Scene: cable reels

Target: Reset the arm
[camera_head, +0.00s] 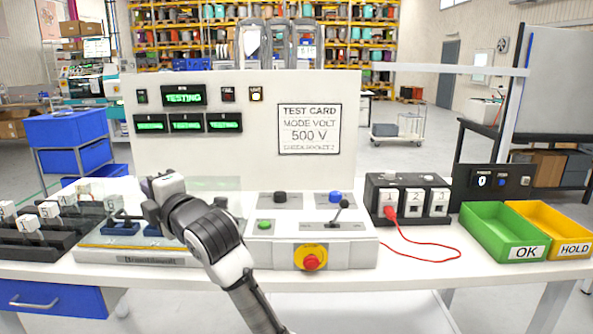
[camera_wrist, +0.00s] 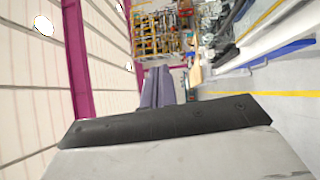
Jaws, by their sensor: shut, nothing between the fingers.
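My arm reaches up from the bottom of the head view over the left part of the white test bench (camera_head: 335,250). My gripper (camera_head: 152,192) is at its far end, above the left side of the bench, in front of the upright panel (camera_head: 225,135). In the wrist view the two grey fingers (camera_wrist: 157,88) lie close together, shut, with nothing held. That view is turned sideways and looks across the hall, away from the bench. Part of the bench's left side is hidden behind my arm.
Black racks with white-topped blocks (camera_head: 30,222) stand at the left. A lever (camera_head: 338,213) and red stop button (camera_head: 311,258) sit right of my arm. A numbered block (camera_head: 408,198) has a red lead plugged in. Green OK (camera_head: 490,240) and yellow HOLD (camera_head: 555,235) bins stand right.

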